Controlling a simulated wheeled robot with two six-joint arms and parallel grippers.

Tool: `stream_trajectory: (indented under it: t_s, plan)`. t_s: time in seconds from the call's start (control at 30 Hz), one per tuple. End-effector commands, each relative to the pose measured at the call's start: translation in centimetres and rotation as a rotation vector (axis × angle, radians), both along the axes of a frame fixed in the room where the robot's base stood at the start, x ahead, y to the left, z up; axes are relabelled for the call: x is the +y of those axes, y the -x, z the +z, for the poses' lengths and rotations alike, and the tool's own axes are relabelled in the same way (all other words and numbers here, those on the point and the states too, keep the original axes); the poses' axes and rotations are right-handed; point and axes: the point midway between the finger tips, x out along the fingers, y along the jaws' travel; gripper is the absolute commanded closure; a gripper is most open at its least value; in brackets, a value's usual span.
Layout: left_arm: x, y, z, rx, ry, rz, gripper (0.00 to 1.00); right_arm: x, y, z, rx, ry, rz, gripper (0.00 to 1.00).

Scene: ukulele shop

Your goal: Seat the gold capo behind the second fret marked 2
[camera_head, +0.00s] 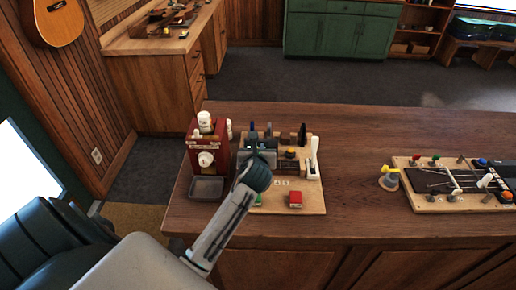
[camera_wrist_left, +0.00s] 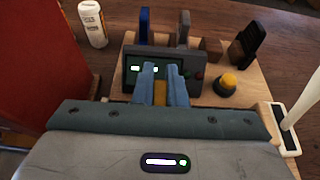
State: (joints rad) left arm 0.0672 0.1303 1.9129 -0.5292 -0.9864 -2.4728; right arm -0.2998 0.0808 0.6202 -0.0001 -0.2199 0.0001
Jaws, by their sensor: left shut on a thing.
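My left gripper (camera_head: 258,163) is over the wooden board on the left of the bench. In the left wrist view its two blue-grey fingers (camera_wrist_left: 164,85) are close together, in front of a grey box with a small green screen (camera_wrist_left: 135,70). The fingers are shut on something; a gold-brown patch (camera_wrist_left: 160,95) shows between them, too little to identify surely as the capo. A yellow item (camera_head: 389,178) is on the bench beside the right-hand board, its kind unclear. That board carries a dark strip with light lines (camera_head: 440,180). I cannot read a fret number 2. My right gripper is out of view.
A red stand (camera_head: 208,140) with a grey tray (camera_head: 206,189) is left of the left wooden board (camera_head: 312,198). Upright tools stand along that board's back, a yellow-topped knob (camera_wrist_left: 227,84) nearer.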

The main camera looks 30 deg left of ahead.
Motion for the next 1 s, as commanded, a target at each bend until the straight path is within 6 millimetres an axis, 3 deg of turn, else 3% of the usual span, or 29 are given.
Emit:
stream_trajectory:
  t_s: [0.7,0.73,0.77,1.0]
  plan:
    - [0.0,0.0,-1.2,0.001,0.000,0.000,1.00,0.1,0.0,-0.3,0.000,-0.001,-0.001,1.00]
    - [0.0,0.0,-1.2,0.001,0.000,0.000,0.87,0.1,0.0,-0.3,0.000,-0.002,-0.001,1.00]
    - [0.0,0.0,-1.1,0.000,0.000,0.000,0.81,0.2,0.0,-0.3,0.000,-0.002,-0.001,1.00]
    - [0.0,0.0,-1.1,0.001,0.001,0.000,0.80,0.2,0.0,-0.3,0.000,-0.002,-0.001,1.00]
